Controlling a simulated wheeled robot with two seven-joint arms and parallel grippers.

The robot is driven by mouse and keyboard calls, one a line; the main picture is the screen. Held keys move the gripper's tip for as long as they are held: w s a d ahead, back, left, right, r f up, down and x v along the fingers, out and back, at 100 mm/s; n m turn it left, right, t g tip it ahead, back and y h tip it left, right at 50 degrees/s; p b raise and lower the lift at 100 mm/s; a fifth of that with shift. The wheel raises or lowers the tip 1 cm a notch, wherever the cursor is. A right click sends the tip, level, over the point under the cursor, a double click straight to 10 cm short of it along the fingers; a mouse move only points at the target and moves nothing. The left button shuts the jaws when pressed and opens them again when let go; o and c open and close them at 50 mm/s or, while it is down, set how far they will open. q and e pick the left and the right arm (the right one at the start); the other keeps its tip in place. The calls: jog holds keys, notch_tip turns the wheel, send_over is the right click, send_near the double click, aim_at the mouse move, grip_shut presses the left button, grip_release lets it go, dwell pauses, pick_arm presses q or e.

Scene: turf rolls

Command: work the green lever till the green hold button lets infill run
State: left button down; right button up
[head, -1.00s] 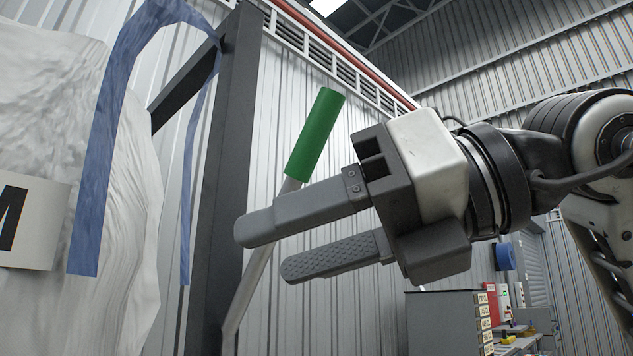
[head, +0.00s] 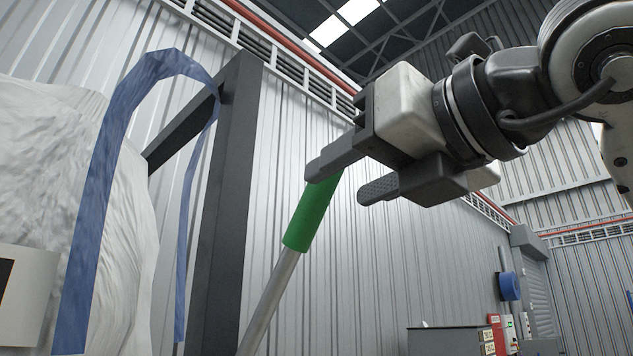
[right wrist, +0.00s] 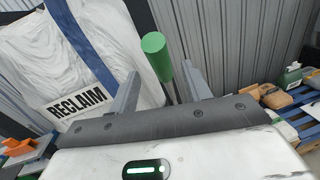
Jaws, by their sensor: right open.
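The lever is a slanted grey metal rod (head: 268,305) with a green cylindrical grip (head: 313,215) at its top. My right gripper (head: 343,183) is open and empty at the upper end of the grip. In the head view one finger overlaps the grip's top and the other is to its right. In the right wrist view the green grip (right wrist: 158,58) shows between the two open fingers (right wrist: 160,72); I cannot tell whether it touches either. No green hold button can be made out. My left gripper is not in view.
A white bulk bag (head: 125,200) with a blue strap (head: 88,215) hangs at the left beside a dark post (head: 225,200). A grey cabinet (head: 450,342) stands low at the right. Ribbed wall is behind the lever.

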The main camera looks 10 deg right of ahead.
aim_at(328, 192)
jog(key=p+x, duration=0.1)
jog(key=x, duration=0.4)
jog(key=shift+w+a, duration=0.1)
jog(key=shift+w, duration=0.1)
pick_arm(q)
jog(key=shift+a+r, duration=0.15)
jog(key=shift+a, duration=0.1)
pick_arm(e)
jog(key=shift+w+a, duration=0.15)
jog(key=shift+w, duration=0.15)
